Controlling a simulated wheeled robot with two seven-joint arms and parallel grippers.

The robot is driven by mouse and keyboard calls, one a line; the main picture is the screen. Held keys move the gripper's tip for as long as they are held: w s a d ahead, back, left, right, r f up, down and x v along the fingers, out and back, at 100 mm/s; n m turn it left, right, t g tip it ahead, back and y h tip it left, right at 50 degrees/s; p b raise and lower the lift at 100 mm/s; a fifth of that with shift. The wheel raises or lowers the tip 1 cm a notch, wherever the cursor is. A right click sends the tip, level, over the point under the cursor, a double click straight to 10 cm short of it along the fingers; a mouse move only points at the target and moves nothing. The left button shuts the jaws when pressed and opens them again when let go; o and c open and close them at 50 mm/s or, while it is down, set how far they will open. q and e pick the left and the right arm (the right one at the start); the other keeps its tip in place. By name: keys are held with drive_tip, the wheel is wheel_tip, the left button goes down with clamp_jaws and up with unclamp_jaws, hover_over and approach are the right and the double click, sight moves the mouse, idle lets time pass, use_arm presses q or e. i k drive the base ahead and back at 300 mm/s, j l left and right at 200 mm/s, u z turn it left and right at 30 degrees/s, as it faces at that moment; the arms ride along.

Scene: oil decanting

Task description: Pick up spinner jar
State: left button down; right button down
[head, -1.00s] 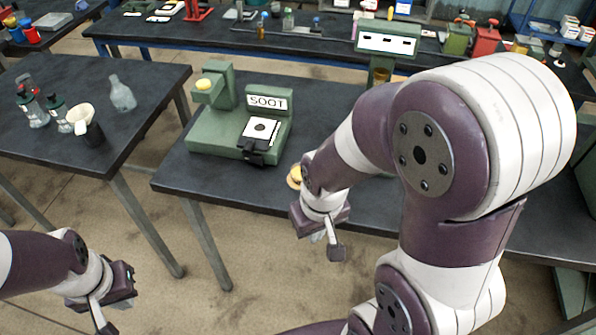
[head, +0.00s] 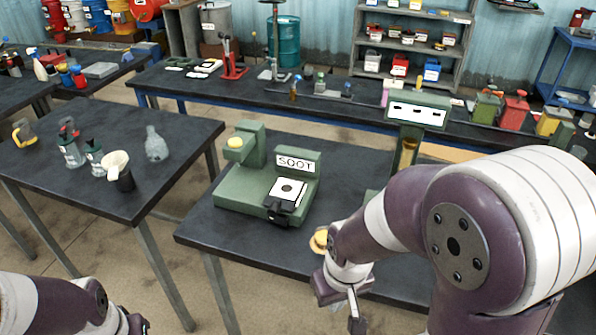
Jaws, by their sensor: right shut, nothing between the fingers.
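I cannot tell for certain which thing is the spinner jar. An amber glass cylinder (head: 407,155) shows under the head of a green machine (head: 418,110) on the middle bench, its lower part hidden by my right arm. My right gripper (head: 355,318) points down by the front edge of that bench, shut and empty. A round tan and yellow thing (head: 320,240) shows beside its wrist, partly hidden. My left gripper (head: 132,326) is at the bottom edge at lower left, mostly cut off, and its fingers cannot be made out.
A green SOOT machine (head: 235,205) stands on the middle bench (head: 205,232). The left table (head: 50,185) bears a clear flask (head: 156,145), small bottles and a cream cup (head: 115,163). A long bench and shelves (head: 415,45) stand behind. A floor gap separates the near tables.

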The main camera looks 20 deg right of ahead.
sight(318, 243)
drive_tip(key=i+j, duration=0.2)
drive_tip(key=i, duration=0.25)
drive_tip(key=i+j+z, duration=0.15)
drive_tip(key=i+z, duration=0.15)
drive_tip(key=z, duration=0.15)
drive_tip(key=i+j+z, duration=0.25)
drive_tip(key=z, duration=0.2)
drive_tip(key=i+j+z, duration=0.2)
drive_tip(key=j+z, duration=0.25)
